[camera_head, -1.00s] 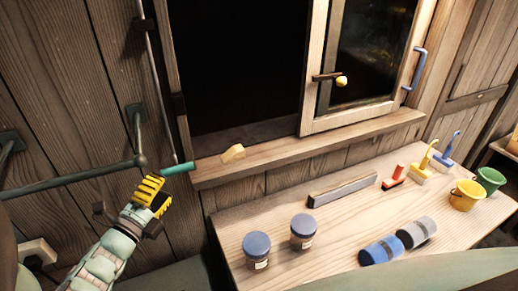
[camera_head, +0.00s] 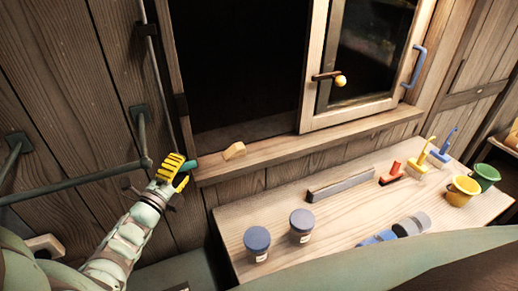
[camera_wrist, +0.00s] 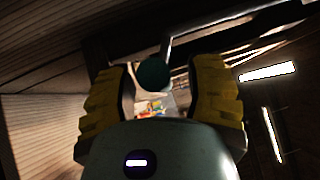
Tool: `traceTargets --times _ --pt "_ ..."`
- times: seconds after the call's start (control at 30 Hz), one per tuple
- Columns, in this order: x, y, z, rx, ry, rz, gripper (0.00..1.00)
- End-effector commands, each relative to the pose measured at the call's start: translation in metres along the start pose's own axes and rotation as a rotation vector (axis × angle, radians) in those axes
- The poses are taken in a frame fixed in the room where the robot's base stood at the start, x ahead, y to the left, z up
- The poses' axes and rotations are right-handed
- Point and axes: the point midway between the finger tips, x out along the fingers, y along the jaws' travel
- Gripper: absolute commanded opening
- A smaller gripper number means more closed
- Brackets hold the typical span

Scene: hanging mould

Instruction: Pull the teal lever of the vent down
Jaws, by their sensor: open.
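The teal lever (camera_head: 191,160) of the vent is at the lower left corner of the window, at the bottom of a thin metal rod (camera_head: 158,80). Only its right end shows beside my gripper (camera_head: 173,170) in the head view; the rest is hidden behind the yellow fingers. In the wrist view the dark round end of the lever (camera_wrist: 153,75) appears between the two yellow fingers of my gripper (camera_wrist: 160,92), which are apart. I cannot tell whether they touch the lever.
A grey pipe rail (camera_head: 80,183) runs along the wall beside my arm. A wooden wedge (camera_head: 235,151) lies on the window sill (camera_head: 285,150). The table (camera_head: 330,225) holds two blue-lidded jars (camera_head: 257,242), brushes and buckets (camera_head: 462,191).

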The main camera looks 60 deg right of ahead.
Motion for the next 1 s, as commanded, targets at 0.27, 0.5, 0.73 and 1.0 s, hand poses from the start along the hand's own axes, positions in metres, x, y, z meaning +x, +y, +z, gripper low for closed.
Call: traceTargets --times 0.27,0.5,0.73,1.0 --pt "0.0004 0.0 -0.0006 -0.001 0.002 0.0 0.39" --pt "0.0001 0.0 -0.0001 -0.001 0.0 0.0 0.14" --pt "-0.0001 -0.0001 0.0004 -0.001 -0.001 0.0 0.0" --pt "-0.0012 0.0034 -0.0016 -0.001 -0.002 0.001 0.0"
